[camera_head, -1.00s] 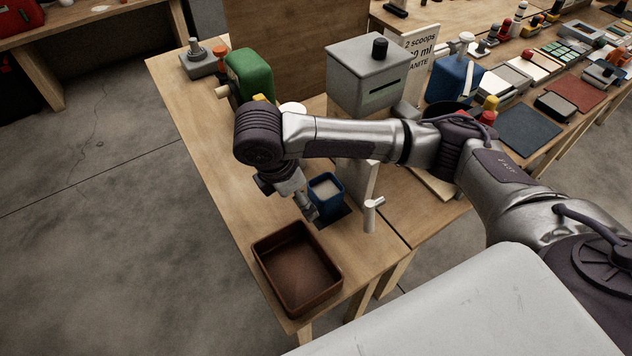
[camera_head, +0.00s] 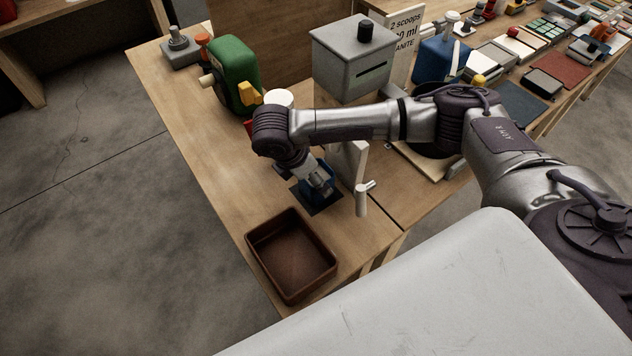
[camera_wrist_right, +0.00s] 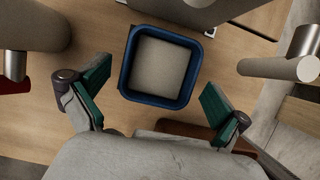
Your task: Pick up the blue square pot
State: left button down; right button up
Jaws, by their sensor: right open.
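The blue square pot, filled with something pale, shows in the right wrist view with its rim (camera_wrist_right: 158,101) facing the camera. My right gripper (camera_wrist_right: 155,84) is open, its green-padded fingers apart on either side of the pot's near side and not closed on it. Whether the fingers touch the pot cannot be told. My left gripper is not in view.
A brown tray (camera_head: 252,251) stands at the table's near end. A grey slotted box (camera_head: 345,70) stands behind my arm. A stand with a pale cylindrical handle (camera_head: 362,200) is just right of the pot. A green machine (camera_head: 235,70) is farther back left.

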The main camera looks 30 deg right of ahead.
jog(key=x, duration=0.3)
jog(key=shift+w+f, duration=0.1)
jog(key=shift+f, duration=0.2)
jog(key=c, duration=1.2)
